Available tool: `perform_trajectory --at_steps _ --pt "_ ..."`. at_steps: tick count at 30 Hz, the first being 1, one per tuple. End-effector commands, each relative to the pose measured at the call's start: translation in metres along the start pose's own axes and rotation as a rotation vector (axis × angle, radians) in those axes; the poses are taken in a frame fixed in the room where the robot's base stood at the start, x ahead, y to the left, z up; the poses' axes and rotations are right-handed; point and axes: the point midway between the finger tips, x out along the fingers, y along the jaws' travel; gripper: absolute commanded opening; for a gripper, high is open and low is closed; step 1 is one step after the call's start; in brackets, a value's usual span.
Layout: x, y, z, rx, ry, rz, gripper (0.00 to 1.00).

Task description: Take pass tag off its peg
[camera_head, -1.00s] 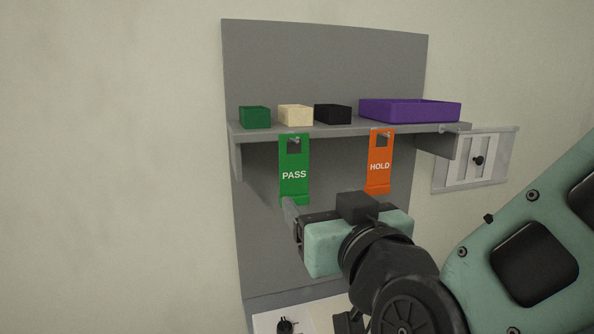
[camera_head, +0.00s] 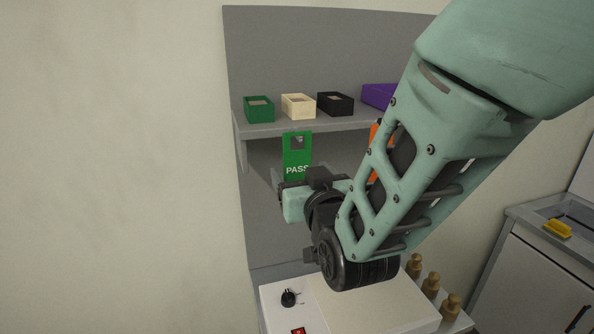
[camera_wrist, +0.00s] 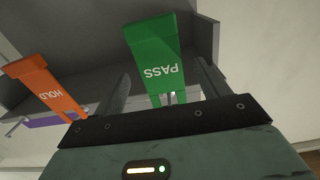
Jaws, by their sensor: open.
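The green PASS tag (camera_head: 297,157) hangs from the shelf front, with its peg hole near the top. It also shows in the wrist view (camera_wrist: 156,50), between my two fingers. My gripper (camera_wrist: 163,72) is open, with one finger on each side of the tag and a gap to each. In the head view my gripper (camera_head: 281,178) is at the tag's lower end, and its body hides the tag's bottom. The peg's seat in the hole is too small to make out.
An orange HOLD tag (camera_wrist: 45,88) hangs beside it, mostly hidden by my arm in the head view. Green (camera_head: 259,110), cream (camera_head: 298,107) and black (camera_head: 335,104) boxes and a purple tray (camera_head: 377,96) stand on the shelf (camera_head: 262,130). A white machine top (camera_head: 345,309) lies below.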

Motion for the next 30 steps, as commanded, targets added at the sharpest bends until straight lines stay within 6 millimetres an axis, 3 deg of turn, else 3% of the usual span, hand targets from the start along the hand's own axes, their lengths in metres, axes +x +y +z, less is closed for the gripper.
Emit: perform_trajectory --at_steps 10,20,25,30 --pt "0.041 -0.001 -0.001 -0.002 -0.002 0.000 0.75" --pt "0.047 -0.001 0.001 -0.001 0.000 0.000 0.75" --pt "0.047 -0.001 0.001 -0.001 -0.001 0.000 0.30" --pt "0.047 -0.001 0.001 -0.001 0.000 0.000 0.27"
